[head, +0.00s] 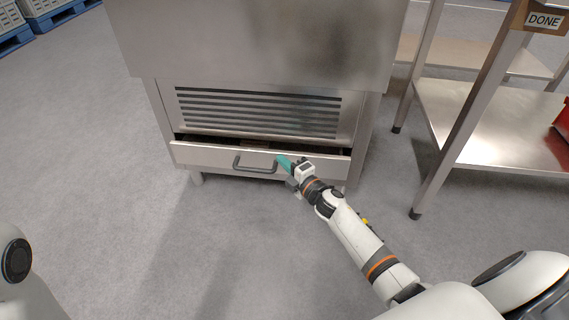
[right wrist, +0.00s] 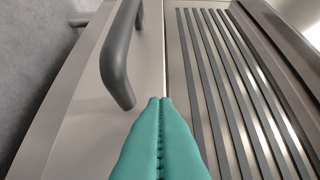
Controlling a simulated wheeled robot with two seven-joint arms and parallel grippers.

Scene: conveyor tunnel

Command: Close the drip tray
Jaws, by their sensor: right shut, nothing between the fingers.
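The drip tray (head: 212,158) is a wide metal drawer low in the steel machine, with a dark grey bar handle (head: 254,165) on its front. It stands partly open: a dark gap shows above its front edge. My right gripper (head: 280,159), with green fingers, is shut and empty at the tray front, just right of the handle. In the right wrist view, the shut green fingertips (right wrist: 160,100) point at the tray front (right wrist: 75,125) beside the handle (right wrist: 118,60). I cannot tell whether they touch it. My left gripper is out of view.
The louvred vent panel (head: 258,112) is above the tray, and the machine's steel upper body (head: 260,40) overhangs it. A metal shelf rack (head: 480,115) with a red object (head: 563,120) stands at the right. The grey floor (head: 120,220) in front is clear.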

